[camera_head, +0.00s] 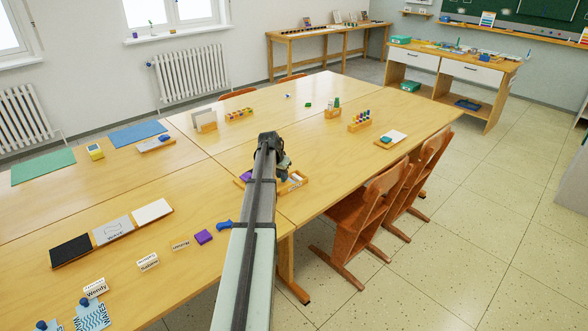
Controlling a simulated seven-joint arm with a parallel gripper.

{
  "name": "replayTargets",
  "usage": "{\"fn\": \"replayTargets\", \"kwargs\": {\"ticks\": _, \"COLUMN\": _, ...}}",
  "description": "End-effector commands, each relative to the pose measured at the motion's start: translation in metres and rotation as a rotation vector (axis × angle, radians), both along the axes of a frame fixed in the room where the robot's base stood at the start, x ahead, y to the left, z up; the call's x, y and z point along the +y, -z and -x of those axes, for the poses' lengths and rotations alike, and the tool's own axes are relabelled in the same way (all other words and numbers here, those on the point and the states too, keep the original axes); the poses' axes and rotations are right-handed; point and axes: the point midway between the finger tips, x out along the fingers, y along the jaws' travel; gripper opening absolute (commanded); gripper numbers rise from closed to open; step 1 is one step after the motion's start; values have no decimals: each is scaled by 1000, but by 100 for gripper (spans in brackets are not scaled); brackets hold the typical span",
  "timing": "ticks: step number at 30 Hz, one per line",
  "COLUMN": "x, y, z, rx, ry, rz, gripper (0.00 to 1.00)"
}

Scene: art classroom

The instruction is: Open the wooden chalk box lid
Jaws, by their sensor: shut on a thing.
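A small wooden box (303,184) with pale pieces showing in it, which looks like the chalk box, sits near the right edge of the front table, just right of my arm. My gripper (283,166) is down at the back left side of this box. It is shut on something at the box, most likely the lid. The fingertips and the lid are small and mostly hidden by my arm, so I cannot tell how far the lid stands open.
A purple item (242,178) shows just left of my arm. A purple block (203,237) and a blue item (224,225) lie nearer. Wooden chairs (370,215) stand along the right edge. A tray with white paper (391,138) lies farther right.

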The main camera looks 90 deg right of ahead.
Motion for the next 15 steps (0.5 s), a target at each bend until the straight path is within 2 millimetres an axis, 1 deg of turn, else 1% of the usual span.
{"fn": "replayTargets", "kwargs": {"ticks": 1, "x": 15, "y": 0, "z": -12, "rx": 0, "ry": -3, "rz": 0, "gripper": 0}}
{"fn": "replayTargets", "kwargs": {"ticks": 3, "x": 25, "y": 0, "z": -24, "rx": -1, "ry": -4, "rz": 0, "gripper": 0}}
{"fn": "replayTargets", "kwargs": {"ticks": 6, "x": 35, "y": 0, "z": -36, "rx": -1, "ry": 0, "rz": 0, "gripper": 0}}
{"fn": "replayTargets", "kwargs": {"ticks": 9, "x": 39, "y": 0, "z": -42, "rx": 0, "ry": 0, "rz": 1, "gripper": 0}}
{"fn": "replayTargets", "kwargs": {"ticks": 15, "x": 39, "y": 0, "z": -43, "rx": 0, "ry": 1, "rz": 0, "gripper": 0}}
